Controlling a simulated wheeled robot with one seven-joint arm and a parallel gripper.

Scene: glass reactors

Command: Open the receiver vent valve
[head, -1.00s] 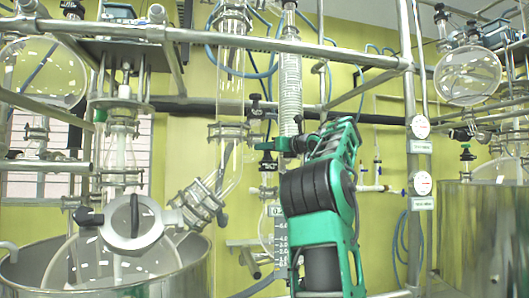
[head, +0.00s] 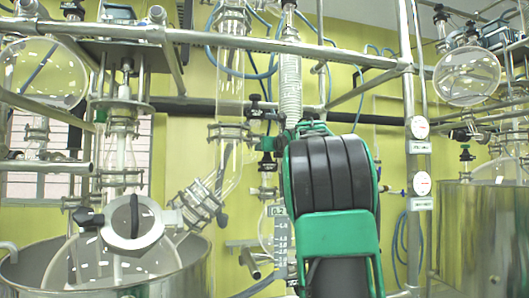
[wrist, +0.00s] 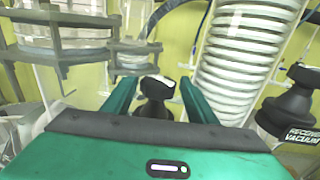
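In the wrist view a black valve knob (wrist: 156,90) with a pale top stands between the two green fingers of my gripper (wrist: 157,98). There is a gap on each side, and the fingers are open and not closed on it. No label is readable on this knob. A second black knob (wrist: 298,95), labelled "RECEIVER VACUUM", sits to the right, outside the fingers. In the head view my arm hides most of the gripper, and the graduated receiver (head: 281,240) shows partly at the arm's left.
A ribbed glass column (wrist: 238,55) rises close behind my right finger. A metal clamp flange with rods (wrist: 60,50) is close at the left. In the head view a metal rail (head: 340,58) crosses above my arm, and a steel vessel (head: 485,240) stands at right.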

